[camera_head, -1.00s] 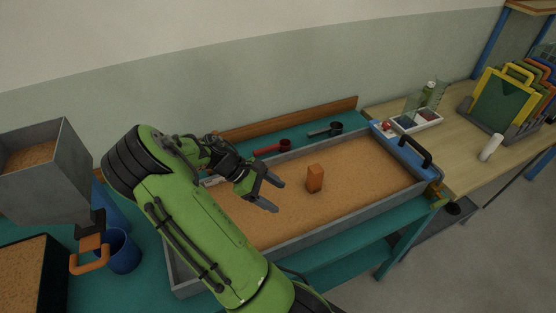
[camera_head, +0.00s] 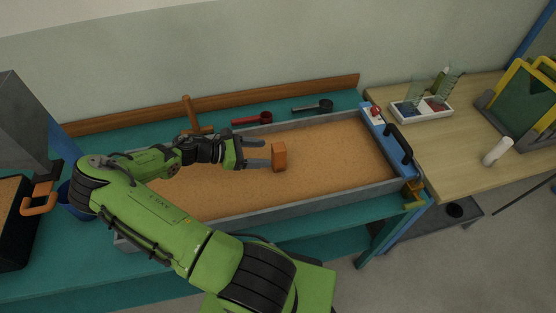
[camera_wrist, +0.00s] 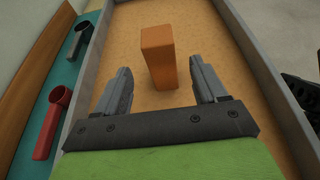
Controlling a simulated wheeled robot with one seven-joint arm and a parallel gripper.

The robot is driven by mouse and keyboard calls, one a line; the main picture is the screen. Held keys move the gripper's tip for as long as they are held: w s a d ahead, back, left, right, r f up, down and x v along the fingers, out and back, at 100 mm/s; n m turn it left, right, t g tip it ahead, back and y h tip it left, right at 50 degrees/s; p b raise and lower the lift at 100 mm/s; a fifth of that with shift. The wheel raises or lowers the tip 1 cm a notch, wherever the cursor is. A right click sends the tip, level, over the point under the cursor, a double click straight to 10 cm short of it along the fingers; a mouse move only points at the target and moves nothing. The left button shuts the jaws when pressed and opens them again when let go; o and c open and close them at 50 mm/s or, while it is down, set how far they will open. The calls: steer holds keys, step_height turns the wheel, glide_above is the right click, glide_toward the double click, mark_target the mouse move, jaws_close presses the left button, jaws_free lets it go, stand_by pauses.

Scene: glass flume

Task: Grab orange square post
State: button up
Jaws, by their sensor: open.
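The orange square post (camera_head: 279,157) stands upright on the sand in the long grey-walled tray (camera_head: 330,200). In the wrist view the post (camera_wrist: 159,58) is straight ahead, a little beyond the fingertips and roughly centred in the gap. My gripper (camera_head: 262,153) is open and empty, held low over the sand just left of the post in the head view. In the wrist view both fingers of my gripper (camera_wrist: 160,76) are apart. I cannot tell from the head view whether a fingertip touches the post.
A red scoop (camera_head: 252,119) and a dark scoop (camera_head: 313,107) lie behind the tray on the teal bench. A blue end piece with a black handle (camera_head: 398,144) closes the tray's right end. A wooden table (camera_head: 465,155) stands at right. Sand right of the post is clear.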

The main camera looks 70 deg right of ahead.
mark_target(284, 154)
steer(key=x, duration=0.8)
steer(key=shift+s+f+b, duration=0.1)
steer(key=shift+s+b, duration=0.2)
steer(key=shift+b, duration=0.1)
steer(key=shift+w, duration=0.1)
steer(key=shift+c, duration=0.3)
steer(key=c, duration=1.1)
